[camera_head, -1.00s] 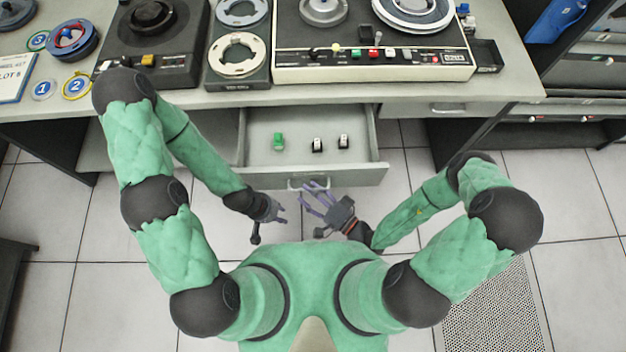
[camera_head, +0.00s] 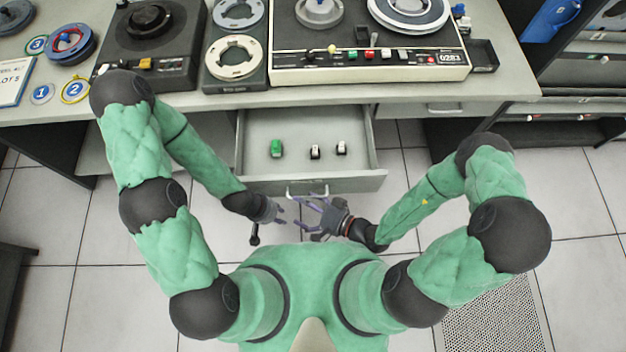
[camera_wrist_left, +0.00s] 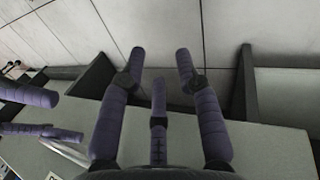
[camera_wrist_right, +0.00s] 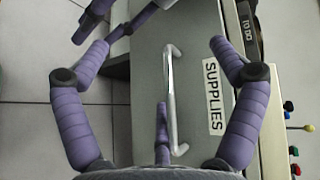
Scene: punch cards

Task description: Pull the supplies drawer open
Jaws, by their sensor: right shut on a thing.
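The supplies drawer (camera_head: 345,183) stands pulled out below the desk, its inside showing in the head view. The right wrist view shows its front with a SUPPLIES label (camera_wrist_right: 213,85) and a silver bar handle (camera_wrist_right: 172,95). My right gripper (camera_head: 306,214) is at the handle, its purple fingers on either side of the bar in the right wrist view. It is shut on the handle, though the contact is partly hidden. My left gripper (camera_head: 279,213) is just left of it, apart from the drawer, with fingers spread and empty in the left wrist view (camera_wrist_left: 163,58).
A green item (camera_head: 276,149) and two white-and-black items (camera_head: 316,152) (camera_head: 341,148) lie in the drawer. The desk (camera_head: 420,92) above carries a tape console (camera_head: 370,70) and reels. Tiled floor is clear around the drawer front.

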